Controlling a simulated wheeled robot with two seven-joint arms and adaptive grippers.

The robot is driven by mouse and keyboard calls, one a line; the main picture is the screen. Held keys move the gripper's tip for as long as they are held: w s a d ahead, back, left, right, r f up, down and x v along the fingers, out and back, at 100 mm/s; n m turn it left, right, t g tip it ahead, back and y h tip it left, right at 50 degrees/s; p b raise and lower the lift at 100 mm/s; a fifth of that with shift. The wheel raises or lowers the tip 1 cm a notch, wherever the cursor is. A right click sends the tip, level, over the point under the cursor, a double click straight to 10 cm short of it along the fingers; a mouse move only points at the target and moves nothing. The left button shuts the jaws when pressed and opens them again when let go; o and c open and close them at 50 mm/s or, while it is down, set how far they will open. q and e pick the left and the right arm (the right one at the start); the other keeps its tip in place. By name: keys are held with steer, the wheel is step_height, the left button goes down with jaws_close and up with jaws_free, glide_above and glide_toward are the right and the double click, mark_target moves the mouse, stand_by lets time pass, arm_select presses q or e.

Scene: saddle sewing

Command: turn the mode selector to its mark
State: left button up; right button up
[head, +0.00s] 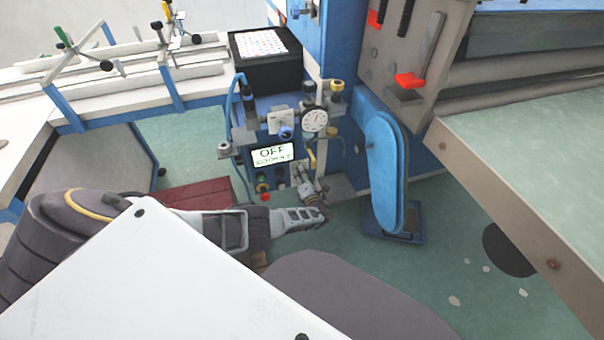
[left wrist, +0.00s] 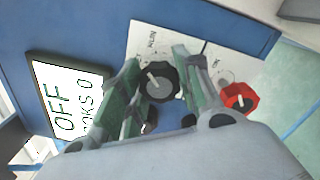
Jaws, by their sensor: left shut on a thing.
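In the left wrist view the mode selector appears as a dark round knob (left wrist: 158,82) with a pale pointer line, on a white panel (left wrist: 146,38) with small lettering. My left gripper's green-grey fingers (left wrist: 158,78) stand on both sides of this knob and are shut on it. The pointer slants across the knob; its exact mark is hard to read. In the head view my left gripper (head: 312,208) reaches the lower front of the blue control unit, and the knob is hard to make out there. My right gripper is not in view.
A display (head: 272,154) reads OFF. A red knob (left wrist: 239,98) sits right of the selector in the wrist view. A dial gauge (head: 314,120) is above the gripper. A blue pedal-like post (head: 384,165) stands to the right. Green floor (head: 445,225) lies open beyond it.

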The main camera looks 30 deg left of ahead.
arm_select(q)
steer(key=shift+m, duration=1.7)
steer(key=o, duration=1)
steer(key=shift+o, duration=0.2)
steer(key=shift+s+d, duration=0.2)
steer(key=v, duration=1.1)
steer(key=shift+s+d, duration=0.2)
steer(key=shift+d, duration=0.1)
